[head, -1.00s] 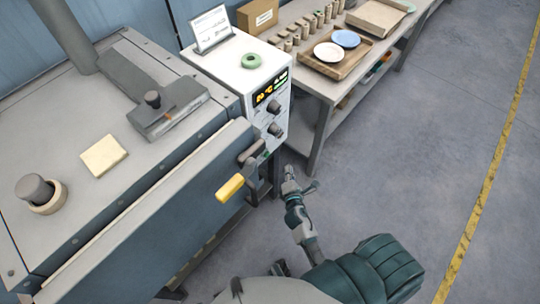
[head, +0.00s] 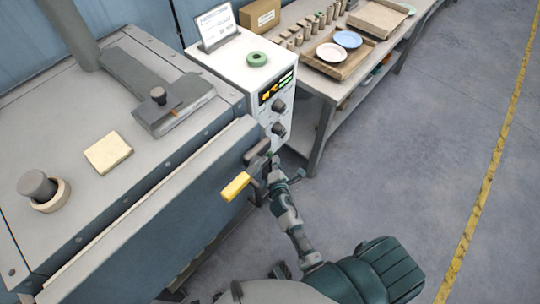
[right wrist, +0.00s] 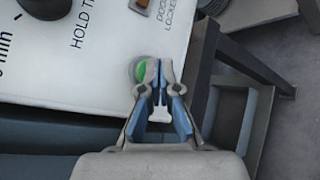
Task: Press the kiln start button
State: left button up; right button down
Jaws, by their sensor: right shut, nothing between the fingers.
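The green start button (right wrist: 140,70) sits near the lower edge of the white control panel (right wrist: 100,55) in the right wrist view. My right gripper (right wrist: 160,66) is shut and empty. Its fingertips overlap the right part of the button in that view; I cannot tell whether they touch it. In the head view my right gripper (head: 272,165) is at the bottom of the white control box (head: 240,75), beside the kiln door's latch, and the button is hidden. The kiln (head: 160,130) fills the left side. My left gripper is not in view.
The yellow door handle (head: 236,186) sticks out just left of my right gripper. Two dark knobs (head: 278,129) and a lit display (head: 275,86) are above it. A workbench (head: 318,88) with plates stands behind. The floor (head: 420,140) to the right is clear.

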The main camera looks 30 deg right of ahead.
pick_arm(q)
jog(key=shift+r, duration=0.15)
pick_arm(e)
jog(key=shift+w+d, duration=0.35)
jog(key=shift+w, duration=0.05)
dwell(1.3)
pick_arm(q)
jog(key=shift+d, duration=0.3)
pick_arm(e)
jog(key=shift+w+d+f, duration=0.15)
jog(key=shift+w+d, duration=0.1)
